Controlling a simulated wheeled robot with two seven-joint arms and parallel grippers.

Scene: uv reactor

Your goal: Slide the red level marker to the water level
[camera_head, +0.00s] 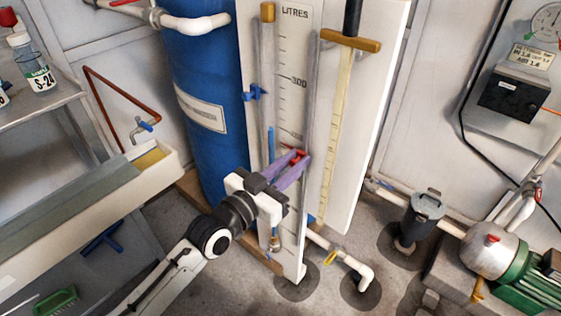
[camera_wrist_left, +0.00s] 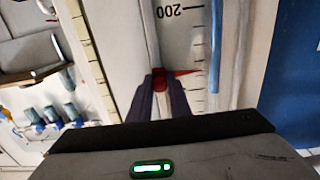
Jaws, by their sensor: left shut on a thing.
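The red level marker (camera_head: 299,157) sits on a rail of the white LITRES board (camera_head: 294,50) in the head view. My left gripper (camera_head: 294,164), with purple fingers, is shut on it. In the left wrist view, the marker (camera_wrist_left: 161,79) is between the gripper's fingers (camera_wrist_left: 160,92), its thin red pointer reaching right toward the sight tube. The blue water column (camera_head: 270,143) stands in that tube. The wrist view is upside down; there the water column (camera_wrist_left: 215,45) ends slightly past the pointer, so the water top is a little above it. My right gripper is not in view.
A blue tank (camera_head: 205,100) stands behind the board's left side. A blue clip (camera_head: 254,92) is on the tube. A yellow measuring strip with a wooden T-handle (camera_head: 350,41) is just right of the rail. A sink (camera_head: 150,165) is at left, a green pump (camera_head: 520,275) at lower right.

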